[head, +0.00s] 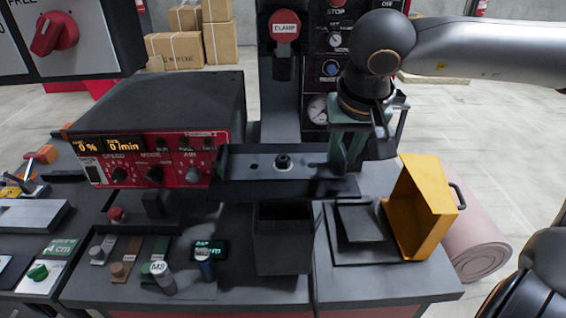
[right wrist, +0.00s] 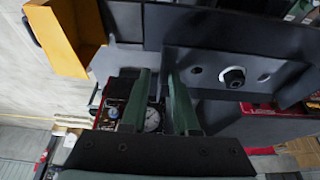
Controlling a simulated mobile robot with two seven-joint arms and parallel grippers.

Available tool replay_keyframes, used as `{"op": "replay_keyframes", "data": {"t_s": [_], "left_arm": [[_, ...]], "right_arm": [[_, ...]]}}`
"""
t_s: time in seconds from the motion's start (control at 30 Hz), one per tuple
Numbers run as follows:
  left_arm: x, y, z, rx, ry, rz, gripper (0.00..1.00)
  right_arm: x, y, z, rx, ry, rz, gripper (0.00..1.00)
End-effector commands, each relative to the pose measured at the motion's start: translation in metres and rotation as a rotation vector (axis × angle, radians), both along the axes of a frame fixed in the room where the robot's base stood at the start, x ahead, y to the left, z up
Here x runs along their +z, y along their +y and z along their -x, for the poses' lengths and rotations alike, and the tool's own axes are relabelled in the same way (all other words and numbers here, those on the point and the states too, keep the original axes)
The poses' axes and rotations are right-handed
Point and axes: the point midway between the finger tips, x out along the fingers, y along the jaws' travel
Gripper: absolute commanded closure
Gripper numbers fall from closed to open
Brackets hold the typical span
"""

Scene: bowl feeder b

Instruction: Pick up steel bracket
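My right gripper (head: 346,168) points down at the right end of the feeder track, behind the plate in the head view. In the right wrist view its two green fingers (right wrist: 158,82) stand apart with nothing between them. My left gripper is not in view.
A yellow bin (head: 421,208) stands to the right. A dark box (head: 283,240) stands in front. The red control box (head: 150,155) and gauge column (head: 318,108) are close by.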

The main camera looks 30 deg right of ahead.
Motion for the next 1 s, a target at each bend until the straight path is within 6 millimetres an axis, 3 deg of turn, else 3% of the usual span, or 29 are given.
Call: {"op": "replay_keyframes", "data": {"t_s": [0.03, 0.23, 1.0], "left_arm": [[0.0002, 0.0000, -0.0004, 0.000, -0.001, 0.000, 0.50], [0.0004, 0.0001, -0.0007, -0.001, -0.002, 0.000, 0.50], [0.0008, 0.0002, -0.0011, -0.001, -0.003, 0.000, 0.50]], "right_arm": [[0.0002, 0.0000, 0.0000, 0.000, 0.000, 0.000, 0.78], [0.0004, 0.0000, 0.0000, 0.000, 0.000, 0.000, 1.00], [0.0006, 0.0000, -0.0001, 0.000, -0.001, 0.001, 1.00]]}}
